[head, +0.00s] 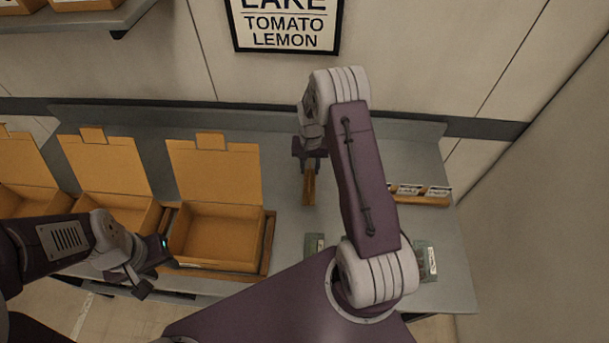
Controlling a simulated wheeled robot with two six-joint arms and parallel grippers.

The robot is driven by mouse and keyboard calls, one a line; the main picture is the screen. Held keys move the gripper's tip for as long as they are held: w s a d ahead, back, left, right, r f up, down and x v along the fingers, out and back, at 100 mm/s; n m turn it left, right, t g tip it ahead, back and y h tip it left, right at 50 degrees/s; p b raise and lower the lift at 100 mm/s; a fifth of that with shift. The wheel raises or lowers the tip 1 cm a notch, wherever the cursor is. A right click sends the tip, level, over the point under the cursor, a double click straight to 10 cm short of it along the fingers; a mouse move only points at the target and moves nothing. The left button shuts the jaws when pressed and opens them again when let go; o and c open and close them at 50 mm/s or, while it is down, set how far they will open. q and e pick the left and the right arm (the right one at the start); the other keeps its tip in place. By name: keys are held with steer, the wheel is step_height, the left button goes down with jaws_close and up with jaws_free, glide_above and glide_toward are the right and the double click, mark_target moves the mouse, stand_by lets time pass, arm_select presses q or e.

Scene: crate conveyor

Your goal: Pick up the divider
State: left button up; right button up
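A narrow brown upright piece, which looks like the divider (309,190), shows near the middle of the table, directly below my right gripper (310,158). The gripper points down at its upper end. The fingertips are small and dark here, so I cannot tell whether they close on it or only straddle it. I also cannot tell whether its lower end touches the table. My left gripper (153,266) is at the left front edge of the open orange box (214,268), its fingers spread with nothing visible between them.
More open orange boxes (98,165) stand in a row to the left. A low wooden rack with small cards (432,200) sits on the right of the table (270,165). Small green-labelled packs (427,262) lie near the front, partly behind my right arm. The back middle is clear.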

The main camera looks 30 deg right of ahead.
steer(key=shift+s+f+p, duration=0.2)
steer(key=shift+f, duration=0.35)
steer(key=shift+s+f+p, duration=0.15)
steer(key=shift+f+p, duration=0.05)
steer(key=shift+f, duration=0.3)
steer(key=shift+w+f, duration=0.3)
steer(key=shift+f, duration=0.25)
step_height(320, 180, down, 4)
steer(key=shift+r+p, duration=0.15)
steer(key=shift+p, duration=0.9)
steer(key=shift+f, duration=0.6)
steer(key=shift+c, duration=0.3)
jaws_close()
